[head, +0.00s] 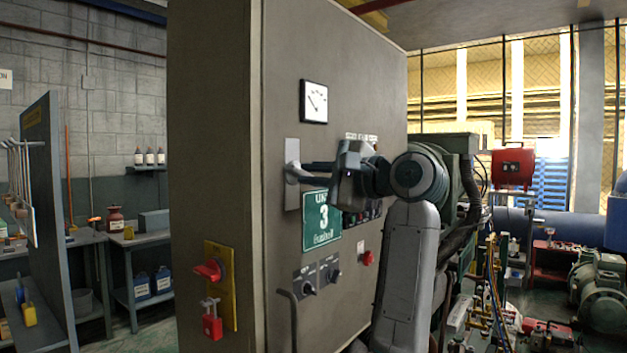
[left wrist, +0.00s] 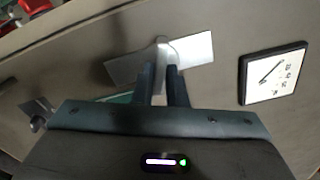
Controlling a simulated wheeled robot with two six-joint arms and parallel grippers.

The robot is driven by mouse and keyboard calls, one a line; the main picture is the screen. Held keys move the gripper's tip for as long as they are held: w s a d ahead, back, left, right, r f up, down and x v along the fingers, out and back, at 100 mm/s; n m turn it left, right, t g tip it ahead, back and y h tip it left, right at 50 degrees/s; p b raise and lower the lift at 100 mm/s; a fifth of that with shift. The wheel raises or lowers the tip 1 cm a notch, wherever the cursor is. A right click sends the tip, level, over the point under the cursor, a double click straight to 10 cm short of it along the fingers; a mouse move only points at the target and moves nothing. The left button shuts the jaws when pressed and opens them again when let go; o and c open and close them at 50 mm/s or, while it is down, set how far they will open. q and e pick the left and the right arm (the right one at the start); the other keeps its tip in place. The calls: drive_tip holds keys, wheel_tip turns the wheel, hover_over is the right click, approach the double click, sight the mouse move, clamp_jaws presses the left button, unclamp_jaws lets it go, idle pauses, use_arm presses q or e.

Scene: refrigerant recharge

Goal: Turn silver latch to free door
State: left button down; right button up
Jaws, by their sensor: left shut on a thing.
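The silver latch (head: 292,150) has a light metal plate and a short lever on the grey cabinet door (head: 350,65). My left gripper (head: 308,169) reaches the latch from the right and is shut on its lever. In the left wrist view the latch plate (left wrist: 197,48) lies behind my two dark fingers (left wrist: 161,75), which stand close together on either side of the lever. The fingers hide most of the lever. The door looks closed. My right gripper is not in view.
A gauge (head: 314,101) sits above the latch and a green sign (head: 321,220) below it. A red rotary switch (head: 210,270) and a red padlock (head: 211,320) are on the cabinet's side. Machinery (head: 600,290) stands at the right, a workbench (head: 140,238) at the left.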

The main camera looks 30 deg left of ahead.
use_arm(q)
drive_tip(key=n+b, duration=0.2)
drive_tip(key=n, duration=0.1)
drive_tip(key=shift+f, duration=0.15)
drive_tip(key=c, duration=1.5)
unclamp_jaws()
drive_tip(key=shift+c, duration=0.2)
drive_tip(key=d, duration=0.9)
drive_tip(key=shift+s+b, duration=0.3)
drive_tip(key=shift+s, duration=0.1)
